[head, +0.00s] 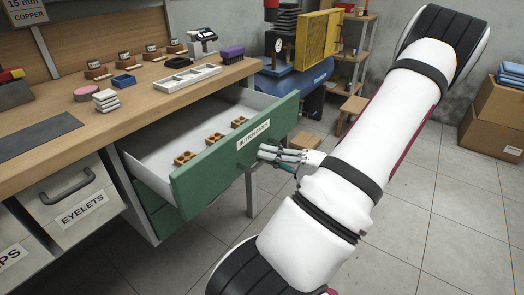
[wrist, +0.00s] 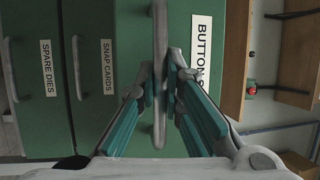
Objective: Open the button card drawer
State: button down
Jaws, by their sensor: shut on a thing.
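The button card drawer (head: 205,172) has a green front with a white label reading "BUTTON CARDS", and it stands well out from the bench. Its pale inside shows, with several small brown card blocks (head: 213,138) in it. My gripper (head: 265,153) is at the drawer's front, to the right of and below the label. In the wrist view my gripper (wrist: 161,75) is shut on the drawer's grey bar handle (wrist: 160,40), with one finger on each side. The label (wrist: 201,50) shows beside it, partly hidden by a finger. In the head view the handle is mostly hidden.
More green drawers (head: 168,219), labelled snap cards and spare dies in the wrist view, lie below. Grey eyelets drawer (head: 75,203) is at the left. The wooden worktop (head: 60,105) holds a white tray (head: 187,79) and small items. The tiled floor (head: 440,215) at right is open.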

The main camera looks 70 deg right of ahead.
jog(key=shift+s+a, duration=0.2)
jog(key=shift+s, duration=0.8)
jog(key=shift+s+a, duration=0.2)
jog(key=shift+s, duration=0.75)
jog(key=shift+f, duration=0.1)
jog(key=c, duration=1.7)
grip_release()
jog(key=v, duration=1.2)
